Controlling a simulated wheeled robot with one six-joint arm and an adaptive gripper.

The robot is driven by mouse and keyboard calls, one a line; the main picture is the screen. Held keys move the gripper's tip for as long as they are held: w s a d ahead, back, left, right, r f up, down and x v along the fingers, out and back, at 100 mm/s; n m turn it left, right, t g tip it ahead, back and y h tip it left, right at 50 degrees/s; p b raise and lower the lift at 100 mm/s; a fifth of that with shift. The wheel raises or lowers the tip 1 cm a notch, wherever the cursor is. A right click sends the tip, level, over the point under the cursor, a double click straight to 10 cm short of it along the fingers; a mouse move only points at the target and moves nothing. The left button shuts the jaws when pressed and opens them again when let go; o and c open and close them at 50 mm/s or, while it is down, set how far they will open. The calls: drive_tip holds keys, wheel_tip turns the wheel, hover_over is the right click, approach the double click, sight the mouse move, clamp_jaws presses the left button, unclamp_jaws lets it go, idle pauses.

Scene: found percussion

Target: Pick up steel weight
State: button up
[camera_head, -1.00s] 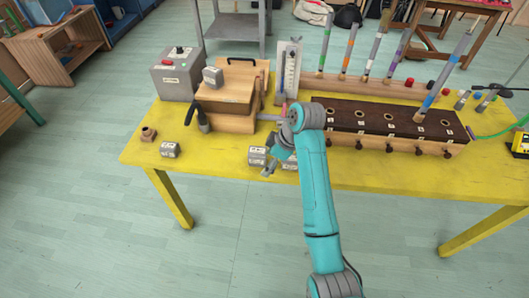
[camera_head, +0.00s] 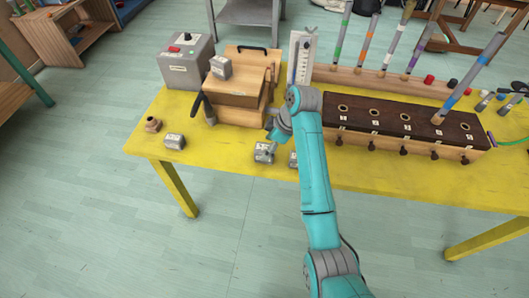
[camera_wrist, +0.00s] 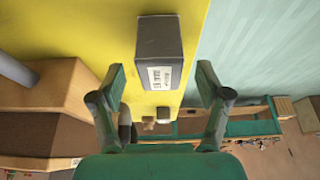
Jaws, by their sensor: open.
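Several small grey steel weights with white labels are in the head view. One weight (camera_head: 264,152) is near the table's front edge, by my gripper (camera_head: 272,136). Another weight (camera_head: 293,160) is just right of it, partly hidden by my arm. In the wrist view a dark grey labelled block (camera_wrist: 160,45) lies ahead, between the lines of my open fingers (camera_wrist: 161,80). The fingers show no contact with it.
The yellow table (camera_head: 235,176) holds a grey control box (camera_head: 187,66), a wooden box (camera_head: 235,90) and a long dark-topped wooden box (camera_head: 385,122) with knobs. A small brown fitting (camera_head: 152,125) sits at the left. The front strip between the left weights is clear.

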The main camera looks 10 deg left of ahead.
sight(261, 152)
drive_tip(key=x, duration=0.5)
drive_tip(key=shift+a+r, duration=0.15)
drive_tip(key=shift+r, duration=0.1)
clamp_jaws()
